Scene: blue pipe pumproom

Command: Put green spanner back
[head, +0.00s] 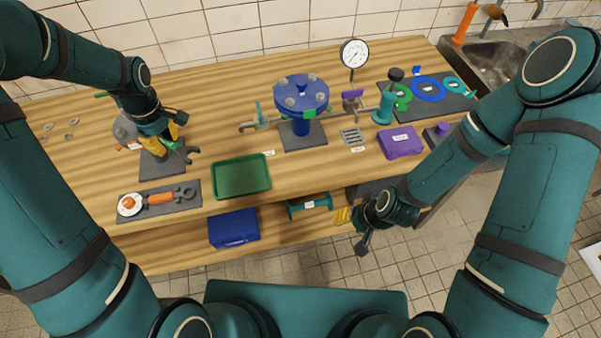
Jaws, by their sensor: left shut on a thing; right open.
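My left gripper (168,137) is over the left part of the wooden bench, its yellow fingers shut on the green spanner (189,153). The spanner's dark grey open jaw points to the lower right and a little green shows beside the fingers; the rest of it is hidden by the gripper. A dark grey mat (156,171) lies beneath it; I cannot tell whether the spanner touches the mat. My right gripper (343,215) is in front of the bench, open, with no thing seen in it.
To the right are a green tray (241,187), a blue pump vessel (302,93), a gauge (354,53) and a purple box (401,142). A blue box (234,228) sits on the lower shelf.

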